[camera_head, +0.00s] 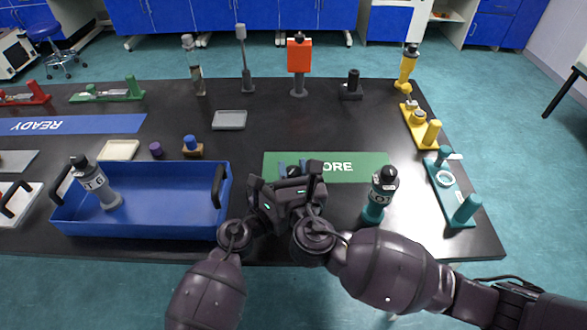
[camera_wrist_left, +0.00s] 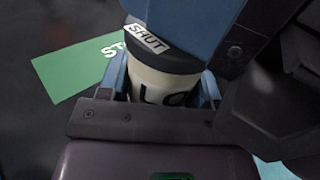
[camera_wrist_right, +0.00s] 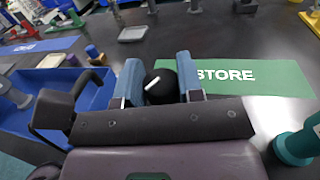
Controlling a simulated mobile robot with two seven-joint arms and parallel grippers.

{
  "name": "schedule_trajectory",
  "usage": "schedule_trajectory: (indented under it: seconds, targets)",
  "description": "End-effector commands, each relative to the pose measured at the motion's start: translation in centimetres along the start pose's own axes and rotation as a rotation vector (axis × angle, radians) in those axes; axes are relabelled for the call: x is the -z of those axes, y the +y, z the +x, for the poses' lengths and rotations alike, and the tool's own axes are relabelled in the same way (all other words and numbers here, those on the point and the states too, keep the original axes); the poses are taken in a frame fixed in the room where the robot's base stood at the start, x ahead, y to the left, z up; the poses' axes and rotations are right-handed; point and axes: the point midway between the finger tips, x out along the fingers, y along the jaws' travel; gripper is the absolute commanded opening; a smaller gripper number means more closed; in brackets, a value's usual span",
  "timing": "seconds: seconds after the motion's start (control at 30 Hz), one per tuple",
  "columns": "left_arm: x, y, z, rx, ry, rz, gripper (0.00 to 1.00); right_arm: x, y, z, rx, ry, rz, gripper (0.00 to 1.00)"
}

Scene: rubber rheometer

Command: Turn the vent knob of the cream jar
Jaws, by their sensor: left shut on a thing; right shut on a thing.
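The cream jar (camera_wrist_left: 160,82) shows in the left wrist view, with a cream body, dark lettering and a black top bearing a SHUT label (camera_wrist_left: 146,39). My left gripper (camera_wrist_left: 163,88) is shut on its body, one blue finger on each side. In the right wrist view the black vent knob (camera_wrist_right: 161,86) with a white mark line sits between the blue fingers of my right gripper (camera_wrist_right: 160,76), which is shut on it from above. In the head view my right gripper (camera_head: 290,172) and wrists hide nearly all of the jar.
The green STORE mat (camera_head: 350,168) lies just behind the grippers. A teal jar (camera_head: 378,198) stands close on the right. A blue tray (camera_head: 150,215) holding a grey jar (camera_head: 97,184) is on the left. Teal (camera_head: 452,192) and yellow (camera_head: 420,127) fixtures line the right edge.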

Motion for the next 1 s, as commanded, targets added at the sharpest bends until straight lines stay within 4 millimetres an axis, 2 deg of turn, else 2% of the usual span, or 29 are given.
schedule_trajectory:
  seconds: [0.4, 0.9, 0.93, 1.0]
  targets:
    - [0.05, -0.10, -0.01, 0.002, 0.001, 0.001, 0.31, -0.05, -0.06, 0.05, 0.180, -0.001, 0.000, 0.11]
    - [0.05, -0.10, -0.01, 0.002, 0.001, 0.001, 0.31, -0.05, -0.09, 0.05, 0.200, 0.000, -0.001, 0.11]
    - [0.05, -0.10, -0.01, 0.002, 0.001, 0.001, 0.31, -0.05, -0.09, 0.05, 0.200, -0.001, 0.000, 0.36]
    - [0.06, -0.10, -0.01, 0.002, 0.001, 0.000, 0.31, -0.04, -0.09, 0.05, 0.199, 0.000, 0.000, 0.47]
